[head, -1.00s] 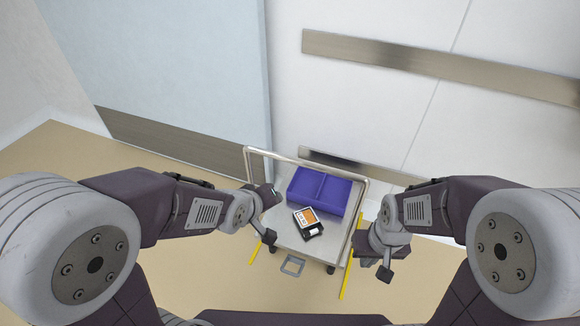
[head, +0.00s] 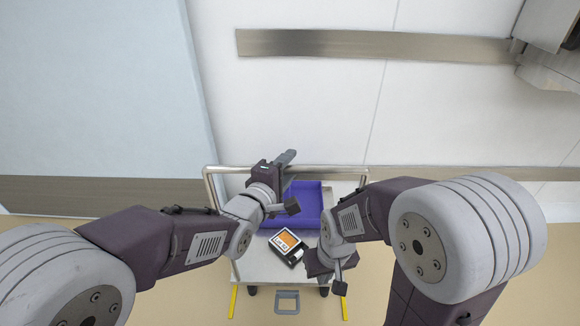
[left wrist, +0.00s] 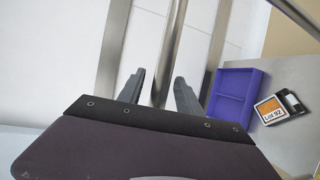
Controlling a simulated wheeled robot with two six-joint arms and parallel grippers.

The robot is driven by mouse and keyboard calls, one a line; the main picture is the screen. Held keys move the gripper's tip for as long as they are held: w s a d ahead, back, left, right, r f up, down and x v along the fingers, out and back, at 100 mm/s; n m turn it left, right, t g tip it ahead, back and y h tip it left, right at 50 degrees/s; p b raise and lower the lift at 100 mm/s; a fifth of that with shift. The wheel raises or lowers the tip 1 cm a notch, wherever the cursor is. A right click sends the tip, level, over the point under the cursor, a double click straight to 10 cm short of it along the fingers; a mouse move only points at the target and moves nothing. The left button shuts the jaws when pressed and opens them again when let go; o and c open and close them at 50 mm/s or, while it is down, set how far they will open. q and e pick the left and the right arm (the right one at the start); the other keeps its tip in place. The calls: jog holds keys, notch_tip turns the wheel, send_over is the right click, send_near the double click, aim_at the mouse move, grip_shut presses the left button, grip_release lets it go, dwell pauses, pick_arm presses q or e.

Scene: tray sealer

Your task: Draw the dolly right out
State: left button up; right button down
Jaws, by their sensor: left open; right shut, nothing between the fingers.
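The dolly (head: 262,262) is a flat metal cart with an upright tube handle (head: 228,170) at its far end, by the wall. My left gripper (head: 287,157) is open at the handle's crossbar. In the left wrist view, the crossbar (left wrist: 170,55) runs between the fingers of my left gripper (left wrist: 160,92); I cannot tell if they touch it. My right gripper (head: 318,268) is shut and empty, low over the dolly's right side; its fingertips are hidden.
A purple divided bin (head: 309,205) and a black device with an orange label (head: 287,243) sit on the deck. Yellow floor strips (head: 233,302) flank the dolly. Wall rails (head: 370,46) run behind.

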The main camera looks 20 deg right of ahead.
pick_arm(q)
jog(key=shift+x, duration=0.9)
grip_shut()
dwell(0.8)
